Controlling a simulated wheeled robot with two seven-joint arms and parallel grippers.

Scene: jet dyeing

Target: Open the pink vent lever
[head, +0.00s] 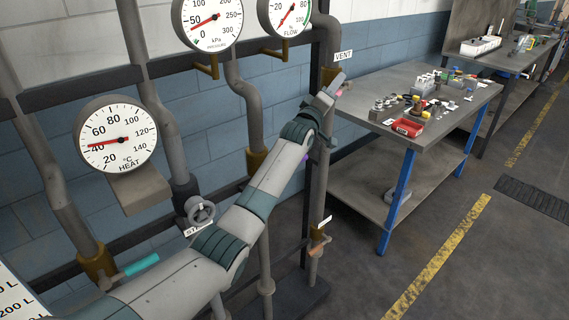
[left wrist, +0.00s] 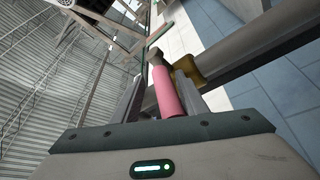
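The pink vent lever (left wrist: 167,92) shows in the left wrist view, standing between the two fingers of my left gripper (left wrist: 163,95). The right finger is close against it, and a narrow gap shows on the left side, so the fingers look open around it. In the head view my left gripper (head: 328,92) is at the vertical pipe below the VENT label (head: 343,56). The brass valve body (left wrist: 187,68) is next to the lever in the wrist view. My right gripper is not in view.
A heat gauge (head: 117,139) and two upper gauges hang left of the VENT pipe. A workbench (head: 440,85) with a red tray stands close on the right. The floor is clear.

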